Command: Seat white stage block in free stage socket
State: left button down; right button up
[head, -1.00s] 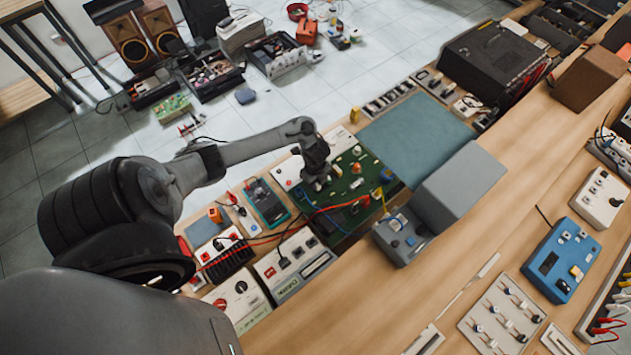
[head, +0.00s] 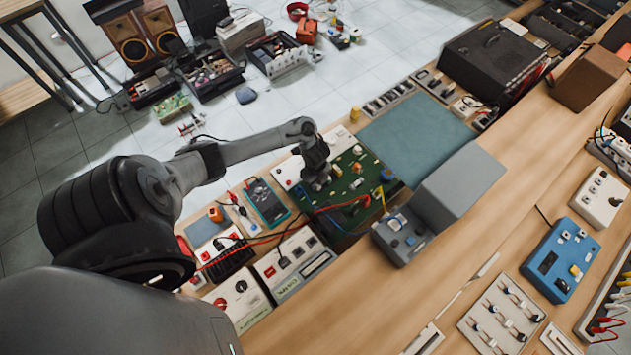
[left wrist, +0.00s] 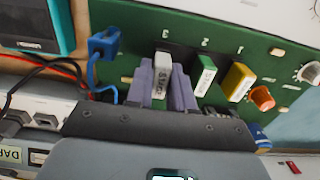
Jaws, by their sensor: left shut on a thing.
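The white stage block (left wrist: 161,78) is pinched upright between the purple fingers of my left gripper (left wrist: 163,88) in the left wrist view. It lines up with the mark 3 on the green board (left wrist: 125,22). A green-and-white block (left wrist: 204,76) and a yellow block (left wrist: 237,81) stand in the row to its right, below marks 2 and 1. The fingers hide the block's lower end and the socket, so I cannot tell how deep it sits. In the head view my left gripper (head: 318,181) is low over the green board (head: 352,180). My right gripper is not in view.
A blue plug (left wrist: 103,45) with a blue lead stands close left of the fingers. An orange knob (left wrist: 262,98) is to the right. Red and black leads cross the bench near the board. A teal mat (head: 415,135) beyond the board is clear.

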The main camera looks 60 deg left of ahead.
pick_arm(q)
jog(key=shift+f, duration=0.35)
jog(key=shift+f+b, duration=0.35)
jog(key=shift+b, duration=0.15)
dwell(0.5)
jog(key=c, duration=0.9)
grip_release()
jog(key=shift+r, duration=0.15)
notch_tip(320, 180, up, 11)
jog(key=p, duration=0.3)
jog(key=shift+f, duration=0.2)
